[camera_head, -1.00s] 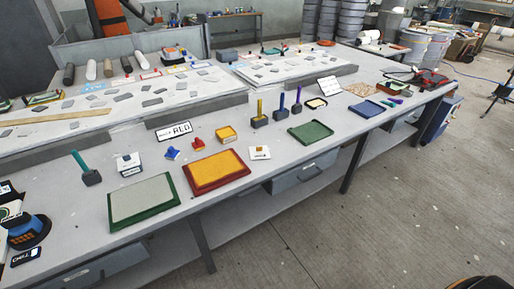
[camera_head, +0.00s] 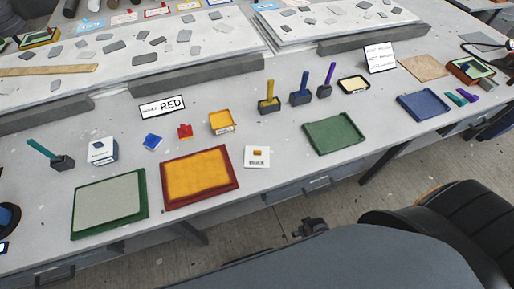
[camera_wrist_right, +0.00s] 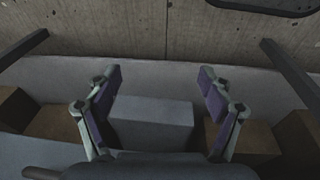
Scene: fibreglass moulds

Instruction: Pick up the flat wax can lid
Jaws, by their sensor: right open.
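I cannot pick out a flat wax can lid for certain in either view. In the head view, a small white tile (camera_head: 257,162) with a brown piece on it lies on the workbench (camera_head: 300,170), right of the orange-filled red tray (camera_head: 200,178). A white and blue box (camera_head: 102,151) stands behind the green-framed tray (camera_head: 108,205). My right gripper (camera_wrist_right: 160,75) shows in the right wrist view, with its purple-padded fingers spread wide and nothing between them. Grey and brown blocks lie below it. My left gripper is not in view.
Several upright-handled tools stand on the bench, among them a yellow one (camera_head: 268,98). A green tray (camera_head: 337,133) and a blue tray (camera_head: 423,105) lie to the right. Bare bench shows between items.

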